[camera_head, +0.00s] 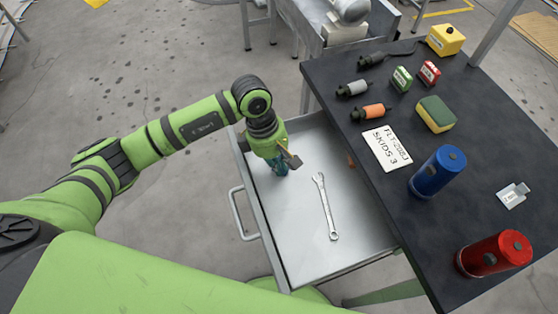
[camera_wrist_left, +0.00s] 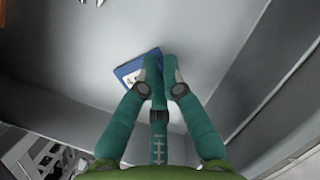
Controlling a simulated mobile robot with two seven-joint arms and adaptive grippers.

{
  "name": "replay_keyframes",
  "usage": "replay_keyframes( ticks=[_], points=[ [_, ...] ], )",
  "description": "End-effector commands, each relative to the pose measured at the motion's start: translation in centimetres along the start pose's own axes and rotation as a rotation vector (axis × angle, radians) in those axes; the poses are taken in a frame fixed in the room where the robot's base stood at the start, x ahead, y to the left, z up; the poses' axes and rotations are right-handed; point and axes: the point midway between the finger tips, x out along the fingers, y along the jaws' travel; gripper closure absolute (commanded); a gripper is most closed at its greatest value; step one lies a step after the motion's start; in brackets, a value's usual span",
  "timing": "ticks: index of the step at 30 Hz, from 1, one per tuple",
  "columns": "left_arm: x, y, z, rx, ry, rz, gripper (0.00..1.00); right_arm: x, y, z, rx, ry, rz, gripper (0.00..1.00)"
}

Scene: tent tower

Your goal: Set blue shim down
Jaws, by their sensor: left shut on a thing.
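My left gripper (camera_head: 279,166) reaches down into the open drawer (camera_head: 296,234) near its far left corner. In the left wrist view its teal fingers (camera_wrist_left: 160,72) are closed on the blue shim (camera_wrist_left: 128,71), a small blue piece with a white label. The fingers cover part of the shim. It appears at or just above the drawer floor; I cannot tell whether it touches. In the head view the shim is hidden behind the gripper. My right gripper is not in view.
A wrench (camera_head: 325,206) lies in the drawer, right of the gripper. Drawer walls stand close to the fingers. The dark tabletop (camera_head: 480,130) beside it holds a blue cylinder (camera_head: 437,172), a red cylinder (camera_head: 494,254), a sponge (camera_head: 436,114) and a sign (camera_head: 387,148). The drawer's front middle is clear.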

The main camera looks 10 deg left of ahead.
Motion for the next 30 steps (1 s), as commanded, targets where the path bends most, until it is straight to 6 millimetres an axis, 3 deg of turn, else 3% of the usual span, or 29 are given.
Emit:
replay_keyframes(
  ticks=[11,13,14,25,30],
  points=[
    [0.7,0.1,-0.2,0.002,0.0,0.003,1.0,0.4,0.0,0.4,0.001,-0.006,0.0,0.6],
    [0.5,0.1,-0.1,0.002,0.0,0.002,0.72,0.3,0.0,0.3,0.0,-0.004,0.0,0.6],
    [0.5,0.1,-0.1,0.002,0.0,0.002,0.68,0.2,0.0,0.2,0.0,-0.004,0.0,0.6],
    [0.5,0.0,-0.2,0.001,0.002,0.0,0.68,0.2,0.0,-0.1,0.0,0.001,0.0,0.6],
    [-0.6,0.1,-0.2,0.001,0.003,0.004,0.68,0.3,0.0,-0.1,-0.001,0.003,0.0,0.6]
  ],
)
